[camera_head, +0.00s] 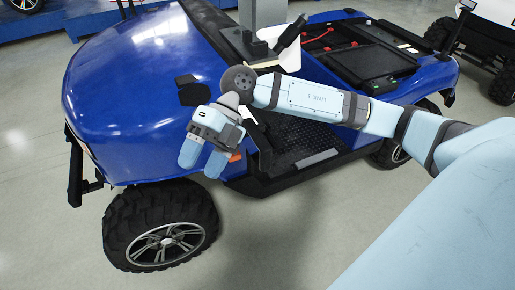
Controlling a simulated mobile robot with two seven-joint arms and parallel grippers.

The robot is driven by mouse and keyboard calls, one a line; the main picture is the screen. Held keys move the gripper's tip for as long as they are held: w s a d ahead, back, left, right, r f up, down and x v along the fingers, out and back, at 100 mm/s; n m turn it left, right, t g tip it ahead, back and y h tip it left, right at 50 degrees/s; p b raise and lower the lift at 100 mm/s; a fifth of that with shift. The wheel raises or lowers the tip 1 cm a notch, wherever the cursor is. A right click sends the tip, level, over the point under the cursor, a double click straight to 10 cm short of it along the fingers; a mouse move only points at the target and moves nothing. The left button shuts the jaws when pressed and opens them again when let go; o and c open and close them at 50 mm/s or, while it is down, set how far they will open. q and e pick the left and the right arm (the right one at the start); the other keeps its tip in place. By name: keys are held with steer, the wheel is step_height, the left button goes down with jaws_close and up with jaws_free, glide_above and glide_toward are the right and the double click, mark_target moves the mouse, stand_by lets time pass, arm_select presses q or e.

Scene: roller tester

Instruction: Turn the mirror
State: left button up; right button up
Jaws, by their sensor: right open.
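A blue buggy-like vehicle (125,90) stands in front of me. A small black part (194,94) sits on its near side, at the rear edge of the blue hood; it looks like a side mirror, but I cannot be sure. My right gripper (203,163) reaches in from the right and hangs just below and in front of that part, apart from it in the picture. Its two blue fingers point down and are spread, with nothing between them. My right arm hides some of the cabin behind. My left gripper is out of the picture.
A black front wheel (163,226) is below the gripper. A black ridged footwell floor (297,140) lies right of it. A grey post (262,14) rises behind the vehicle's middle. A white vehicle (495,14) stands at the far right. The grey floor at front left is clear.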

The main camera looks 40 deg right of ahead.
steer(key=w+d+t+h, duration=0.2)
steer(key=d+h, duration=0.4)
steer(key=d, duration=0.2)
step_height(320, 180, up, 4)
steer(key=f+m+t+h+b, duration=0.1)
steer(key=m+t+h+b, duration=0.1)
steer(key=m+h, duration=0.15)
glide_above(259, 137)
arm_select(q)
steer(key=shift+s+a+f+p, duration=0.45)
steer(key=shift+p, duration=0.3)
arm_select(e)
steer(key=shift+h, duration=0.45)
step_height(259, 137, down, 13)
steer(key=shift+d+r, duration=0.1)
jaws_close()
